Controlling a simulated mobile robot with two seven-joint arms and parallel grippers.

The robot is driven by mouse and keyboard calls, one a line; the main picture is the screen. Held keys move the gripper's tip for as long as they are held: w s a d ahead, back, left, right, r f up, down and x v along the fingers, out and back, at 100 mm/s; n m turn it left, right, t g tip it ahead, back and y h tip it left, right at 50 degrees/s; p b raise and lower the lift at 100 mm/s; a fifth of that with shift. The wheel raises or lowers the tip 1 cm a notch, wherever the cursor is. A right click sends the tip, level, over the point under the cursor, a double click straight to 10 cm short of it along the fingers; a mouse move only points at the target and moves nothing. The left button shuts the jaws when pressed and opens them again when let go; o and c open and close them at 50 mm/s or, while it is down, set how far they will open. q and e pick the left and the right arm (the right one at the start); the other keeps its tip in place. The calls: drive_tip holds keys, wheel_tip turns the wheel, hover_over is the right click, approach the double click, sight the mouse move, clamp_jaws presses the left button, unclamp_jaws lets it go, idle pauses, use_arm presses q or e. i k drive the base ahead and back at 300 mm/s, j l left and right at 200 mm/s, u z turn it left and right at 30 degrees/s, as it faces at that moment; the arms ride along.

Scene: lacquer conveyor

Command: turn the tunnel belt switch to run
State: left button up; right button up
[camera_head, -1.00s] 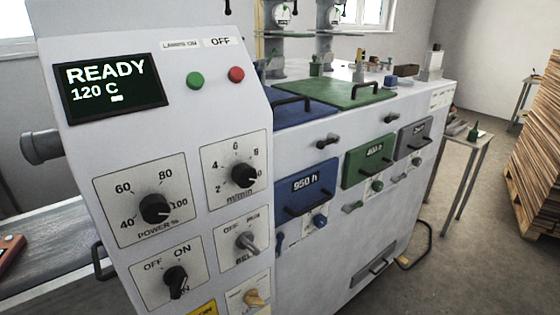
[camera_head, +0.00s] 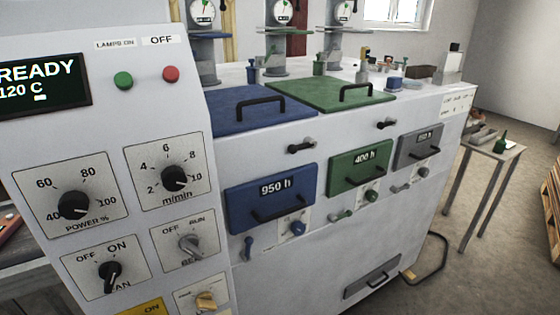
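The belt switch (camera_head: 190,246) is a grey lever knob on a pale plate marked OFF and RUN, low on the white control panel (camera_head: 130,130). The word under it is partly covered by the lever and looks like BELT. I cannot tell for sure which mark the lever points to. The display (camera_head: 42,84) reads READY 120 C. Neither of my grippers shows in the head view.
Around the switch are the power knob (camera_head: 74,204), the m/min knob (camera_head: 174,178), the fan switch (camera_head: 110,274) and a yellowish knob (camera_head: 206,301). A green button (camera_head: 123,81) and red button (camera_head: 171,74) sit above. A side table (camera_head: 492,150) stands at right.

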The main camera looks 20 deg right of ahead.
sight(188, 244)
drive_tip(key=l, duration=0.7)
drive_tip(key=k+l, duration=0.1)
drive_tip(key=l, duration=0.55)
